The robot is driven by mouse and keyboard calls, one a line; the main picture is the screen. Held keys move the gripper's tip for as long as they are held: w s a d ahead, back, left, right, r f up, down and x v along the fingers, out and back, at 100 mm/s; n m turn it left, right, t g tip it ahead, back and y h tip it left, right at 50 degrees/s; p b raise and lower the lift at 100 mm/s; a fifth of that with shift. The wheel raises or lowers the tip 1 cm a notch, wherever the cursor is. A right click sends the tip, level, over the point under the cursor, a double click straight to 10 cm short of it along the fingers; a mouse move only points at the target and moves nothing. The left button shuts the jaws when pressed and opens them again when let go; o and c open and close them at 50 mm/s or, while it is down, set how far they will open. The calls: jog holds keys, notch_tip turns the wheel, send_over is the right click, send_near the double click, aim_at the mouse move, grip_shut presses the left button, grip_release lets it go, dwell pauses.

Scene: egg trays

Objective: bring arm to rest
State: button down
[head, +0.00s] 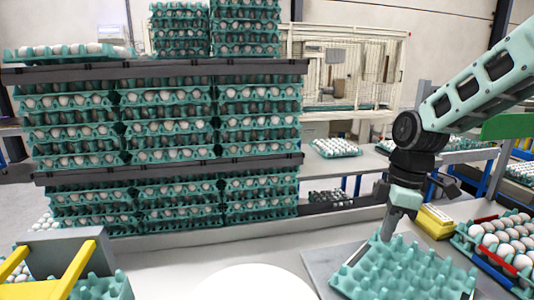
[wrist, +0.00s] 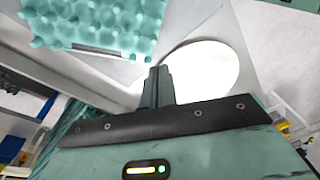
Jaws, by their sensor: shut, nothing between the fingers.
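My gripper (head: 388,234) hangs at the right side of the head view with its fingers pointing down. Its fingers are shut and empty; they also show together in the wrist view (wrist: 157,80). An empty teal egg tray (head: 385,277) lies on the grey surface at the lower right, and the fingertips overlap its far edge in the head view. I cannot tell the height between them. An empty teal tray (wrist: 95,25) shows at the top left of the wrist view, apart from the fingers.
Stacks of filled egg trays (head: 165,145) stand to the left. A yellow box (head: 434,221) and a tray of white eggs (head: 505,242) sit at the right. Another egg tray (head: 336,148) lies on a table behind. A yellow-and-grey fixture (head: 62,268) stands at lower left.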

jog(key=s+a+m, duration=0.3)
jog(key=s+a, duration=0.3)
jog(key=s, duration=0.6)
jog(key=s+a+m+h, duration=0.1)
jog(key=s+a+m, duration=0.2)
jog(key=s, duration=0.9)
jog(key=a, duration=0.2)
jog(key=shift+a+f+t, duration=0.15)
jog(key=shift+a+t, duration=0.15)
jog(key=shift+a, duration=0.05)
jog(key=shift+s, duration=0.1)
